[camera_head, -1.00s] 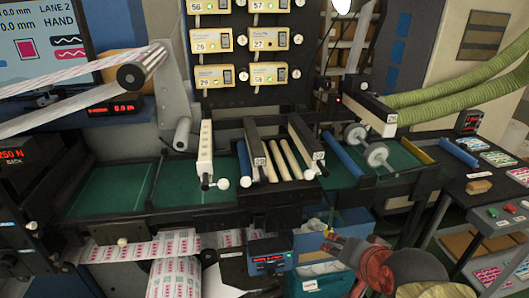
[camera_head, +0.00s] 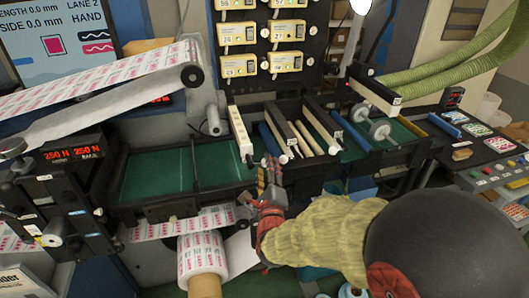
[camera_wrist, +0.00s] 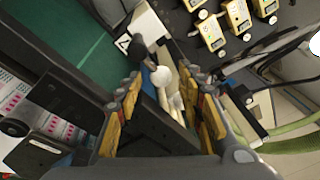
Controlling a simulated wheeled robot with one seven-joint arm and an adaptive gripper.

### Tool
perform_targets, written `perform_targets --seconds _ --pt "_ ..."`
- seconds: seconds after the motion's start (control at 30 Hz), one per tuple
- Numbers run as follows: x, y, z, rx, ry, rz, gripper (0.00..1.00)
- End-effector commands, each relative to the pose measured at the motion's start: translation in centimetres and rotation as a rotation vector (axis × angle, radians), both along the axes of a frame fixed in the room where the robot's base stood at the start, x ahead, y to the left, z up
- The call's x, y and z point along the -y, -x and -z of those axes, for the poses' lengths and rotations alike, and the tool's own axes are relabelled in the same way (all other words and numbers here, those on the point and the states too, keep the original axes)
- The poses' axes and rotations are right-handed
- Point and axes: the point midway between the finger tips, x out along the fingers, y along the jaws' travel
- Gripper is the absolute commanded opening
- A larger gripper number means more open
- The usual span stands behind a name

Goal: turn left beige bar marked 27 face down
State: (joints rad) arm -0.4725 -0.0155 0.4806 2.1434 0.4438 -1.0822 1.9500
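Several bars lie across the green bed in the head view. The leftmost is a pale beige bar (camera_head: 239,131) with dark dots along its face. To its right is a black-and-beige bar (camera_head: 278,128) with a small tag at its near end. The tag numbers are too small to read, so I cannot tell which is 27. My gripper (camera_head: 270,171) is at the near ends of these bars, partly hiding them. In the wrist view my gripper (camera_wrist: 165,112) is open. A white ball knob (camera_wrist: 161,76) shows between and beyond its fingers, with no grip on it visible.
Further right are another tagged bar (camera_head: 321,121) and white discs on a shaft (camera_head: 379,130). Number-marked yellow boxes (camera_head: 240,66) hang on a dark panel behind. A printed paper roll (camera_head: 202,258) is below the bed. Green hoses (camera_head: 450,72) cross at upper right.

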Motion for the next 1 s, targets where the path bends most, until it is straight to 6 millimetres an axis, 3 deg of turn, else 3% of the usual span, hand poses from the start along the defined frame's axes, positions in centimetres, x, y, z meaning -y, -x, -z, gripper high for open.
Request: perform_targets --seconds 0.5,0.9,1.0 --pt "-0.5 -6.5 -0.1 0.000 0.002 0.000 0.38" --pt "-0.5 -7.2 0.0 -0.001 0.003 -0.001 0.38" --pt "-0.5 -7.1 0.0 -0.001 0.003 -0.001 0.32"
